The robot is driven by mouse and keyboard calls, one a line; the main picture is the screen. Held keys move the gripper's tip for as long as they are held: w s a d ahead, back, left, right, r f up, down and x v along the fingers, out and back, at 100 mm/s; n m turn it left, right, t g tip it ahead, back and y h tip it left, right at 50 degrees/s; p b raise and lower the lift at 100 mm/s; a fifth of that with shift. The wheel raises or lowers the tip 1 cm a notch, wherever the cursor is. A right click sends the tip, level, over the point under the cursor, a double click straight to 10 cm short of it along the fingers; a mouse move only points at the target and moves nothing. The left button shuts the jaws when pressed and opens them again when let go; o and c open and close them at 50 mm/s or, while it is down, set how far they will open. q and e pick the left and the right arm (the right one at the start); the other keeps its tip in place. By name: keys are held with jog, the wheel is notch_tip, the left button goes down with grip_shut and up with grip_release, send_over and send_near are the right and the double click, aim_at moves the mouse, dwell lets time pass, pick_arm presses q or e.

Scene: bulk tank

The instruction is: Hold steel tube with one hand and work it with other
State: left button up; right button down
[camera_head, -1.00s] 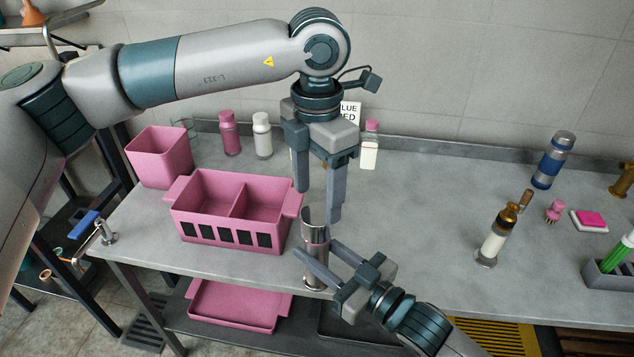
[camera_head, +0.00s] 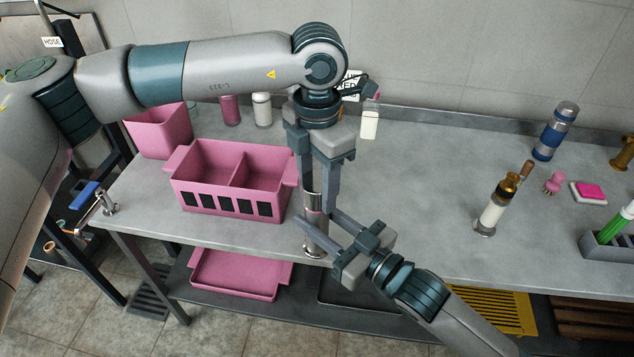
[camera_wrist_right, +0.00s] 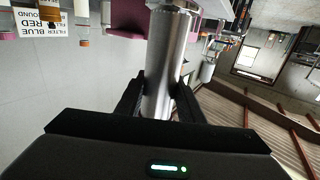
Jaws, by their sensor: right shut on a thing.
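The shiny steel tube (camera_head: 313,243) stands upright near the front edge of the grey table. My right gripper (camera_head: 316,228) reaches in from the lower right and is shut on the tube. In the right wrist view the tube (camera_wrist_right: 165,60) runs between its two dark fingers. My left gripper (camera_head: 317,203) points down from above, with its fingers at the upper part of the tube. The fingers partly cover the tube there, and I cannot tell whether they are gripping it.
A pink two-compartment bin (camera_head: 205,185) stands just left of the tube. A pink square bin (camera_head: 160,135) and bottles stand behind. A syringe-like bottle (camera_head: 490,215) and a blue flask (camera_head: 557,130) are on the right. The table's middle right is clear.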

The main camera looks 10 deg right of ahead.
pick_arm(q)
jog(key=c, duration=0.5)
jog(key=shift+o, duration=0.2)
jog(key=o, duration=1.3)
jog(key=shift+c, duration=0.2)
jog(key=shift+r, duration=0.2)
notch_tip(320, 180, up, 12)
jog(key=shift+f, duration=0.15)
jog(key=shift+f, duration=0.1)
